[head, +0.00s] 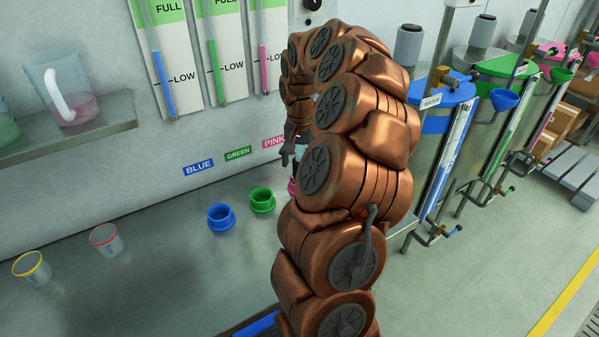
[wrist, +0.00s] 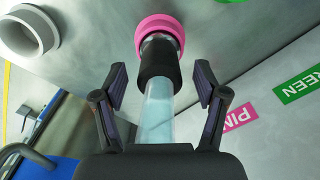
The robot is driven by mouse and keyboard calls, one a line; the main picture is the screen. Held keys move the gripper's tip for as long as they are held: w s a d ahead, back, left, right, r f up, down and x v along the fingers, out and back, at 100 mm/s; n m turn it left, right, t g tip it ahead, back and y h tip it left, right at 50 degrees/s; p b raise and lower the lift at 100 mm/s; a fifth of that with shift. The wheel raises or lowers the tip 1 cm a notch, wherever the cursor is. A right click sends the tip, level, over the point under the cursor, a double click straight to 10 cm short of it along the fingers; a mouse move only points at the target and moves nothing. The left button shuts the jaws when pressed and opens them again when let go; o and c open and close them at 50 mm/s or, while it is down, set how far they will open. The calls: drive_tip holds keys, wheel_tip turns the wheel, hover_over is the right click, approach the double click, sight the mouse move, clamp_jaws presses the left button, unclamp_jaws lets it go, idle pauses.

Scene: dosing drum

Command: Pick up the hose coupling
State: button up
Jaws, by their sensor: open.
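The hose coupling (wrist: 159,62) shows in the wrist view as a black sleeve on a clear, pale blue tube. Its far end meets a pink ring-shaped holder (wrist: 165,28). My gripper (wrist: 160,84) is open, with one finger on each side of the coupling and tube. Gaps show between the fingers and the sleeve. In the head view my gripper (head: 288,155) is small and dark beside my arm, near the pink label. My arm hides the coupling and most of the pink holder there.
A blue holder (head: 221,218) and a green holder (head: 262,200) stand on the grey counter (head: 170,285). Two cups, yellow-rimmed (head: 32,269) and red-rimmed (head: 106,240), stand at left. A wall shelf (head: 85,130) carries a jug. A grey ring-shaped part (wrist: 28,32) is at the wrist view's upper left.

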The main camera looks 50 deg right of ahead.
clamp_jaws()
idle(0.4)
drive_tip(key=shift+r, duration=0.1)
drive_tip(key=shift+r+b, duration=0.35)
drive_tip(key=shift+r, duration=0.2)
wheel_tip(320, 180, up, 2)
drive_tip(key=shift+r+b, duration=0.1)
drive_tip(key=shift+b, duration=0.3)
drive_tip(key=s+d+r+b, duration=0.1)
drive_tip(key=s+d+b, duration=0.2)
drive_tip(key=s+d, duration=0.6)
drive_tip(key=d, duration=0.3)
drive_tip(key=shift+s+d+r, duration=0.25)
drive_tip(key=shift+s+d, duration=0.05)
drive_tip(key=shift+s, duration=0.1)
